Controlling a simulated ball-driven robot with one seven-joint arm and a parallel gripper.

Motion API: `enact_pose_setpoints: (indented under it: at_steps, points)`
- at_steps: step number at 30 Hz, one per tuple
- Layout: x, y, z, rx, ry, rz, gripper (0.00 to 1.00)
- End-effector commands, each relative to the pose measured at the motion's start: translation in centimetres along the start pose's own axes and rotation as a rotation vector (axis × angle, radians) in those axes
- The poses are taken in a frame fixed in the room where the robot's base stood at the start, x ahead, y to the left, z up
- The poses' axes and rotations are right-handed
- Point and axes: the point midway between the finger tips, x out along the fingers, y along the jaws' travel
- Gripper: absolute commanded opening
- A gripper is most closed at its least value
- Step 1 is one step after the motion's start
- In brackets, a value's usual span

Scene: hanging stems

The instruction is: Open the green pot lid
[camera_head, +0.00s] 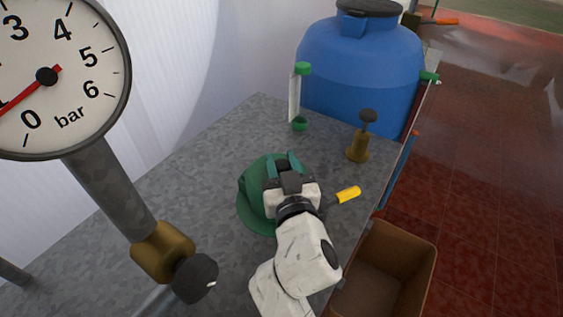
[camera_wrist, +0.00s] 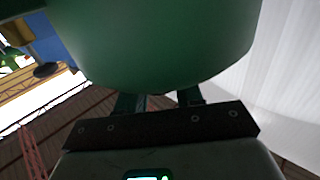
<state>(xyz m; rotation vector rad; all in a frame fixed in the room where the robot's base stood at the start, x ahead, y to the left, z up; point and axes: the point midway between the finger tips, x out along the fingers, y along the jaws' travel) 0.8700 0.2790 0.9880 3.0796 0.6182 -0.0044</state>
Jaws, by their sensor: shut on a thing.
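The green pot with its lid (camera_head: 254,207) stands on the grey worktop in the head view, partly hidden by my gripper (camera_head: 283,164) and wrist. In the wrist view a large, smooth green rounded surface (camera_wrist: 160,45) fills the upper middle. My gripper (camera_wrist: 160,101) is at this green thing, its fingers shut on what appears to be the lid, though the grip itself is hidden. I cannot tell whether the lid sits flush on the pot or is raised.
On the grey worktop (camera_head: 190,185) are a brass valve (camera_head: 358,147), a yellow-handled item (camera_head: 348,194) and a green-capped sight tube (camera_head: 294,97). A blue tank (camera_head: 360,65) stands behind. A pressure gauge (camera_head: 50,75) is at left, a brown bin (camera_head: 405,250) at lower right.

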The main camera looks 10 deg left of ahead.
Motion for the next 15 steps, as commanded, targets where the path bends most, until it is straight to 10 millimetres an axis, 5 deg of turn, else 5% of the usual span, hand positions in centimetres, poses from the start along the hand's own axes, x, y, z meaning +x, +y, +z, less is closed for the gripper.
enact_pose_setpoints:
  at_steps: [15]
  points:
    - [0.8,-0.8,-2.2,-0.083,-0.076,0.000,0.00]
